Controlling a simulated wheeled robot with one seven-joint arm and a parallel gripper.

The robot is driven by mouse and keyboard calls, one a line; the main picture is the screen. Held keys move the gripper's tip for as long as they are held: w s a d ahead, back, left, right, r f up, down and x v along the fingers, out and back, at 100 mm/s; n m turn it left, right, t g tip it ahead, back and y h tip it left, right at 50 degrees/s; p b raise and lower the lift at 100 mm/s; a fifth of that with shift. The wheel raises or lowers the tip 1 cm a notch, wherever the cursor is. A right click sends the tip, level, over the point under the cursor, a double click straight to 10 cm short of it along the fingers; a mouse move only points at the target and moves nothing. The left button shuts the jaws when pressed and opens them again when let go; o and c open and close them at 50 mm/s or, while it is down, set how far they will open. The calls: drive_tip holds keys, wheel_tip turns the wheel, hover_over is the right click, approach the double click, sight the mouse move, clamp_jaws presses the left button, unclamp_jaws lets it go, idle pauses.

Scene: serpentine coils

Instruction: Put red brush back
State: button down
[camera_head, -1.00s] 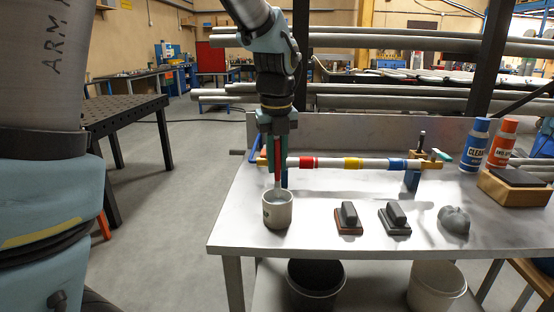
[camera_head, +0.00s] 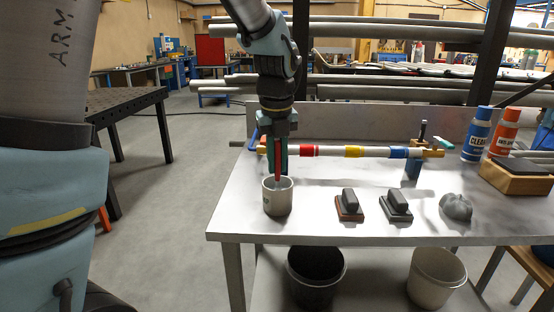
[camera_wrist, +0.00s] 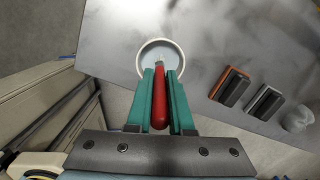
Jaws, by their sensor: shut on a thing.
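My gripper (camera_head: 278,168) is shut on the red brush (camera_head: 278,152) and holds it upright, bristles down. In the wrist view the red handle (camera_wrist: 160,100) lies between my green fingers (camera_wrist: 161,108). A light grey cup (camera_head: 277,199) stands near the left end of the table, directly below my gripper. The brush's lower end is at the cup's mouth and seems to reach just inside its rim. In the wrist view the cup (camera_wrist: 146,48) has a pale grey inside; how deep the tip sits is unclear.
A pipe with red, yellow and blue bands (camera_head: 375,152) lies on supports behind the cup. To the right are a brown-based block (camera_head: 349,206), a grey block (camera_head: 395,207), a grey lump (camera_head: 456,207), and blue (camera_head: 476,135) and orange (camera_head: 503,133) bottles. The table's front (camera_head: 300,231) is bare.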

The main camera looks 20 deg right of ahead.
sight(277, 180)
drive_tip(key=shift+f+b, duration=0.55)
drive_tip(key=shift+f, duration=0.7)
drive_tip(key=shift+f, duration=0.35)
drive_tip(key=c, duration=0.7)
unclamp_jaws()
